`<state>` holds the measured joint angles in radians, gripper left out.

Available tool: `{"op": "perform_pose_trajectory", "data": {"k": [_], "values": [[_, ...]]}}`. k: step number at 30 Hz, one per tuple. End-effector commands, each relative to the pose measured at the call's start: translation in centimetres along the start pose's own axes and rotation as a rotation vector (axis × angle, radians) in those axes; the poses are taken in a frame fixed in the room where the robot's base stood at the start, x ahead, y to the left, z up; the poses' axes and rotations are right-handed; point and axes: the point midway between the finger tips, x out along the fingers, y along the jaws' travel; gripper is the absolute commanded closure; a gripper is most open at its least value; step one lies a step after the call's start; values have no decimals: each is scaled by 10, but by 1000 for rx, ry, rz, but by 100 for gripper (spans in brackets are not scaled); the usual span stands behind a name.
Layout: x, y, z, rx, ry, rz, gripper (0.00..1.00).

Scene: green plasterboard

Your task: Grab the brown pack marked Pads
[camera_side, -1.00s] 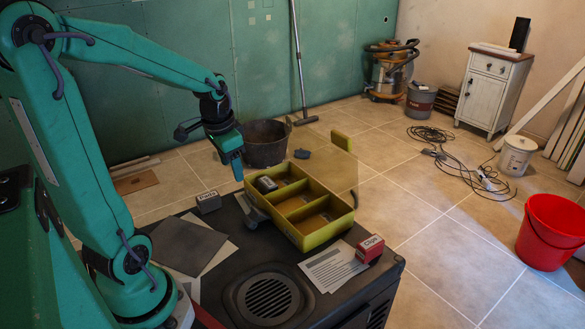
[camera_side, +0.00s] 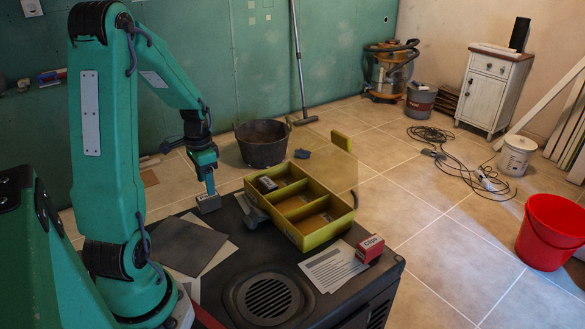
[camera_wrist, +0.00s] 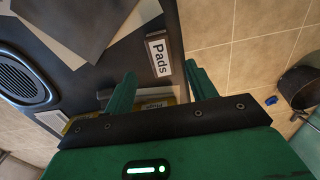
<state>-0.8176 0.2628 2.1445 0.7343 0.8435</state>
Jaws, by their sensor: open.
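The pack marked Pads (camera_side: 208,204) stands on the dark top near its back left edge. It looks dark grey-brown, with a white label. In the wrist view the pack (camera_wrist: 159,57) has its label facing the camera, readable, and lies just ahead of and between the fingertips. My gripper (camera_side: 210,188) is right above the pack in the side view and points down. In the wrist view my gripper (camera_wrist: 160,69) has its two green fingers spread apart with nothing held. I cannot tell whether a finger touches the pack.
A yellow divided tray (camera_side: 319,237) stands close to the right, with a small labelled box (camera_side: 267,184) in its back compartment. A red Clips box (camera_side: 370,247) lies at the right front. A dark flat sheet (camera_side: 186,246) and papers lie in front of the pack.

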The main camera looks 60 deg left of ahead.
Motion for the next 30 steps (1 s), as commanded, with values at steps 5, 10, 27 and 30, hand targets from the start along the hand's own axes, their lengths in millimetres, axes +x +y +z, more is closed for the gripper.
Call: {"op": "perform_pose_trajectory", "data": {"k": [5, 10, 27, 30], "values": [[15, 1, 0, 0, -2, 2, 44], [20, 0, 0, 0, -1, 1, 44], [59, -2, 1, 0, -2, 2, 44], [66, -1, 1, 0, -2, 2, 44]]}}
